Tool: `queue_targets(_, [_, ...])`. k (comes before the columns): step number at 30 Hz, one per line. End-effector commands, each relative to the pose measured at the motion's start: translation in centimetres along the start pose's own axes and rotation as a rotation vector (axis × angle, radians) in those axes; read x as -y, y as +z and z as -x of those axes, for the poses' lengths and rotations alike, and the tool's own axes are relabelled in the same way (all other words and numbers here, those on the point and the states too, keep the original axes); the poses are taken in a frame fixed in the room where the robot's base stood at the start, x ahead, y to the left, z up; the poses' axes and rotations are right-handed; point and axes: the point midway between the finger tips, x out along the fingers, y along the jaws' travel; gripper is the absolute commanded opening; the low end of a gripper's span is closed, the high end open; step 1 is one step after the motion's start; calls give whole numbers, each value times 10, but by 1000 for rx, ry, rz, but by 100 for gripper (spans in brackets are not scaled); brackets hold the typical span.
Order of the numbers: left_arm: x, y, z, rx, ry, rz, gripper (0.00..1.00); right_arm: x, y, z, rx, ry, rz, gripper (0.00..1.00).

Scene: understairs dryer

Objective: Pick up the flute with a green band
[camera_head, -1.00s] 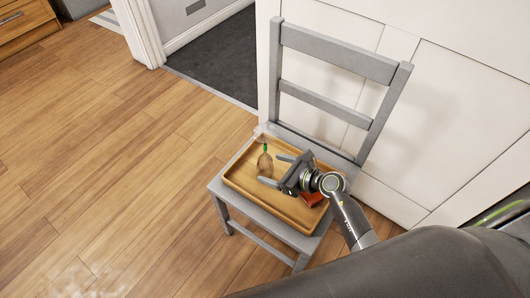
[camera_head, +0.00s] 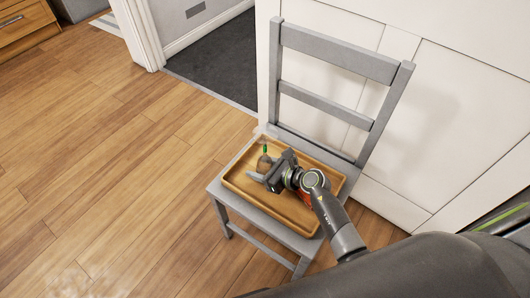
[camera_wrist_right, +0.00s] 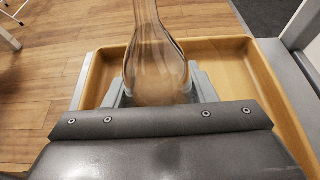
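The flute (camera_head: 263,161) is clear glass with a green band. It appears upright near the far left end of the wooden tray (camera_head: 236,184), which lies on the grey chair seat. My right gripper (camera_head: 264,167) is at the flute, with a finger on either side of its lower bowl. In the right wrist view the flute (camera_wrist_right: 157,55) rises between the two fingers (camera_wrist_right: 158,88). The fingers look apart, without a clear grip on the glass. The flute's foot and the green band are not seen in the wrist view. My left gripper is not in view.
A red object (camera_head: 306,198) lies on the tray, partly hidden by my right arm. The chair's backrest (camera_head: 338,49) stands behind the tray, close to the white panelled wall (camera_head: 460,110). The wooden floor (camera_head: 110,170) to the left is clear.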

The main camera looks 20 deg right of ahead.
Motion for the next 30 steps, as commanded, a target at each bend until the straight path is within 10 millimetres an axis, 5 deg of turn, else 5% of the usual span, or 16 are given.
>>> queue_targets(5, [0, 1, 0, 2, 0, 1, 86, 0, 0, 0, 0, 0, 0, 24])
queue_targets(14, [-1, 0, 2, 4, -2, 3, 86, 0, 6, 2, 2, 0, 1, 24])
queue_targets(30, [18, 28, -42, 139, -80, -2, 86, 0, 84, 35, 2, 0, 1, 24])
